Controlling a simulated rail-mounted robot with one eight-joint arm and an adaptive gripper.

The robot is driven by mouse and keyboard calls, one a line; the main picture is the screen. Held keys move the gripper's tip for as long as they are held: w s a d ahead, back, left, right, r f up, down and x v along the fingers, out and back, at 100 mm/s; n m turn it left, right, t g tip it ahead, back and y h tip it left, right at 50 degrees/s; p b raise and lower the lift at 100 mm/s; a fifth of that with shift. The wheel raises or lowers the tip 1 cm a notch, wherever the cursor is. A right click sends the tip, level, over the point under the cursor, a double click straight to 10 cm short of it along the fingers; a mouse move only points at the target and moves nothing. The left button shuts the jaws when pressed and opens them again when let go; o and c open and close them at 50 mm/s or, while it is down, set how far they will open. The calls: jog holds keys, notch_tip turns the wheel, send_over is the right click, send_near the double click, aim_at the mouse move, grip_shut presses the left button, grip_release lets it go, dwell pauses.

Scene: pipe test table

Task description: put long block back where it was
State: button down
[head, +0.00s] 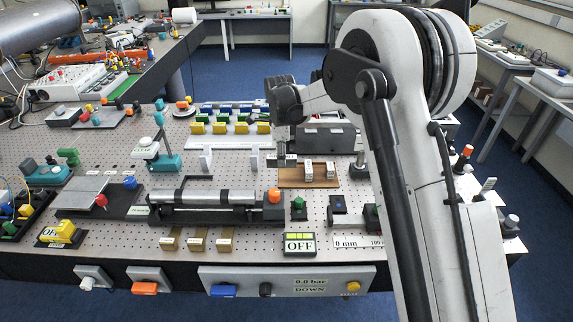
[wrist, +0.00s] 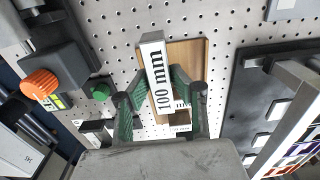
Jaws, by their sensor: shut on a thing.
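The long white block marked "100 mm" (wrist: 154,65) is between the green-padded fingers of my gripper (wrist: 158,92) in the wrist view. My gripper is shut on it. The block is over or at the wooden board (wrist: 189,58), along the board's left part; I cannot tell whether it touches the board. In the head view my gripper (head: 281,153) is at the left end of the wooden board (head: 292,184), and the held block is hard to make out there. Two shorter white blocks (head: 308,171) (head: 331,170) stand on the board to the right.
A green button box (head: 298,208) is in front. A dark grey box (head: 322,137) stands behind. White upright plates (head: 254,159) are to the left.

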aim_at(287, 175)
jog(key=shift+w+d+f, duration=0.35)
jog(key=shift+w, duration=0.15)
jog(key=shift+w+d+f, duration=0.35)
jog(key=shift+w, duration=0.15)
jog(key=shift+f+p, duration=0.65)
jog(key=shift+f, duration=1.4)
jog(key=shift+f, duration=0.15)
jog(key=c, duration=1.5)
grip_release()
